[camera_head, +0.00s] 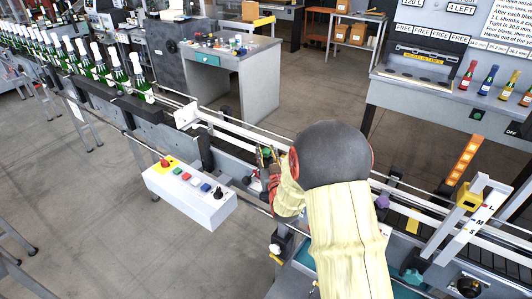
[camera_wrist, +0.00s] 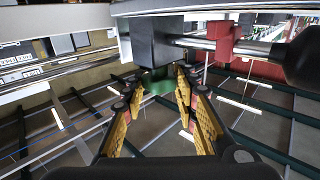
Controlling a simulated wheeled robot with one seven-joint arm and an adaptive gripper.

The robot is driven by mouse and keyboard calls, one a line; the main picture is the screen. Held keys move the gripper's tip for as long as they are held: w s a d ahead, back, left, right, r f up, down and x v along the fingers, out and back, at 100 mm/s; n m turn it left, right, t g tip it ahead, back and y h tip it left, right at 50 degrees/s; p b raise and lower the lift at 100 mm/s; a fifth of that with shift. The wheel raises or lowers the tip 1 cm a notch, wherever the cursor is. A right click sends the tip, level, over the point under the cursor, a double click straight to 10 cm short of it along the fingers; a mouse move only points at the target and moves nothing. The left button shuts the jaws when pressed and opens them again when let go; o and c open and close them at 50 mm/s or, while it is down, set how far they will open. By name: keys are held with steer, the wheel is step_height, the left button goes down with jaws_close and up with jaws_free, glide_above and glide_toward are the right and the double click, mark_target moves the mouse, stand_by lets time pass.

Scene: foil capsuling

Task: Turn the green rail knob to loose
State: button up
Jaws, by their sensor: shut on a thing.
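The green rail knob (camera_wrist: 158,84) sits under a dark grey block (camera_wrist: 155,45) on the rail in the wrist view. My gripper (camera_wrist: 159,80) has its two yellow-and-black fingers on either side of the knob, shut on it. In the head view my gripper (camera_head: 267,156) is at the near side of the conveyor rails, and a little of the green knob (camera_head: 267,151) shows between the fingertips. My arm hides the area to the right of it. I cannot tell from the wrist view which way the knob is turned.
A white control box (camera_head: 188,196) with coloured buttons stands left of my gripper. White guide rails (camera_head: 235,130) run along the conveyor. A purple knob (camera_head: 382,201) and a teal knob (camera_head: 412,276) lie right of my arm. Green bottles (camera_head: 118,72) stand at the far left.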

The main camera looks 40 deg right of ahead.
mark_target(266, 151)
steer(key=shift+d+n+y+b, duration=0.1)
steer(key=shift+n+y+b, duration=0.2)
steer(key=shift+y+b, duration=0.1)
steer(key=n+y, duration=0.1)
steer(key=n+t+y+b, duration=0.1)
steer(key=y, duration=0.1)
steer(key=shift+s+d+y, duration=0.1)
steer(key=shift+d+y, duration=0.05)
steer(key=shift+y, duration=0.15)
steer(key=shift+n+y+p, duration=0.25)
steer(key=shift+n+y, duration=1.05)
steer(key=shift+y, duration=0.6)
steer(key=shift+n+y+p, duration=0.25)
steer(key=shift+n+y, duration=1.05)
steer(key=shift+y, duration=0.6)
steer(key=o, duration=1.2)
steer(key=shift+c, duration=0.2)
steer(key=shift+r, duration=0.1)
step_height(266, 151, up, 10)
steer(key=shift+f, duration=0.1)
